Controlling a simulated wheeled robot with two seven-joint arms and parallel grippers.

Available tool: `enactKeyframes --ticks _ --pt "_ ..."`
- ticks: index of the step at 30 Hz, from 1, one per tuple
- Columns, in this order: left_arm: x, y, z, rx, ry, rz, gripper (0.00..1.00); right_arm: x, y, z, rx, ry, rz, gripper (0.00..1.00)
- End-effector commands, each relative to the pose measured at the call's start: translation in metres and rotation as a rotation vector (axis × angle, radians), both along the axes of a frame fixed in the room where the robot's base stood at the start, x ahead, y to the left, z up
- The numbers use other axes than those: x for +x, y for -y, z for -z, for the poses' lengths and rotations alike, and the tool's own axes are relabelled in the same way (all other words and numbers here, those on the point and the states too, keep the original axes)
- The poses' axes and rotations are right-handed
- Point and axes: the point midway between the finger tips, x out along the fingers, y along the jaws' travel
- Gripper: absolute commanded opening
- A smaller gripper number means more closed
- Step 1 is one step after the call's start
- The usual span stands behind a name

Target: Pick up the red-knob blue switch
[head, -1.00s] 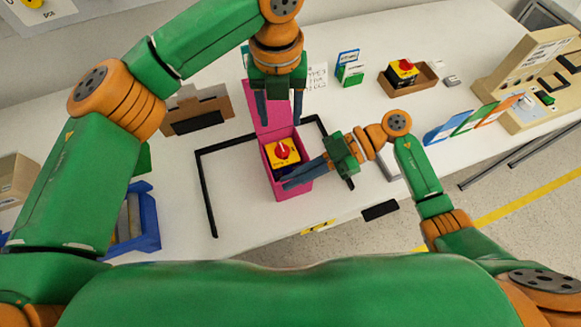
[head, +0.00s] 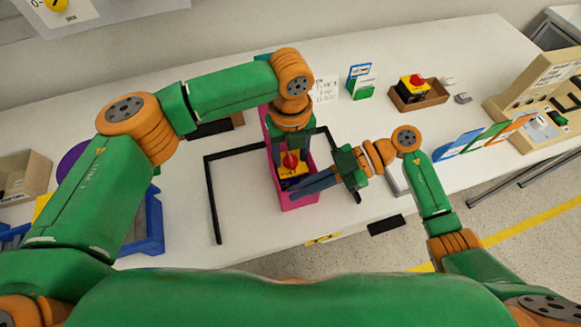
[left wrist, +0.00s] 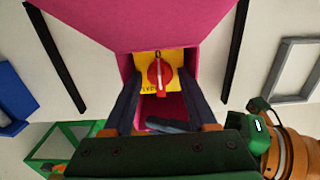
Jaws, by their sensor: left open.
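The switch with a red knob and yellow plate (head: 290,168) sits inside the pink box (head: 300,199) on the table. The left wrist view shows its red knob (left wrist: 160,74) on the yellow plate; its body is largely hidden. My left gripper (head: 289,160) points down into the box, open, with its fingers on either side of the switch. The left wrist view shows the fingers (left wrist: 161,82) flanking the knob. My right gripper (head: 308,183) reaches in from the right, with its fingertips at the box's near part. I cannot tell whether its fingers are apart.
Another red-knob switch (head: 413,85) sits in a brown tray (head: 434,95) at the back right. A blue bin (head: 150,228) stands at the left. Black tape (head: 213,200) marks the white table around the box. Cards and a beige control panel (head: 530,95) stand at right.

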Motion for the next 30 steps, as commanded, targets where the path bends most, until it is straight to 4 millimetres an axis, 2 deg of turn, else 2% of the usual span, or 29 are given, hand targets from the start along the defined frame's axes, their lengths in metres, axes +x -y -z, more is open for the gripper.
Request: enactKeyframes --ticks 1,6,7,30 --pt "0.0 0.0001 -0.0002 0.0 0.0 0.0 0.49 0.0001 -0.0001 -0.0001 0.0 0.0 0.0 0.0" --pt "0.0 0.0 -0.0004 0.0 0.0 0.001 0.04 0.0001 -0.0001 -0.0001 0.0 0.0 0.0 0.0" --pt "0.0 0.0 -0.0004 0.0 0.0 0.001 0.0 0.0001 -0.0001 -0.0001 0.0 0.0 0.0 0.0" --pt "0.0 0.0 -0.0007 0.0 0.0 0.001 0.0 0.0 0.0 0.0 0.0 0.0 0.0 0.0"
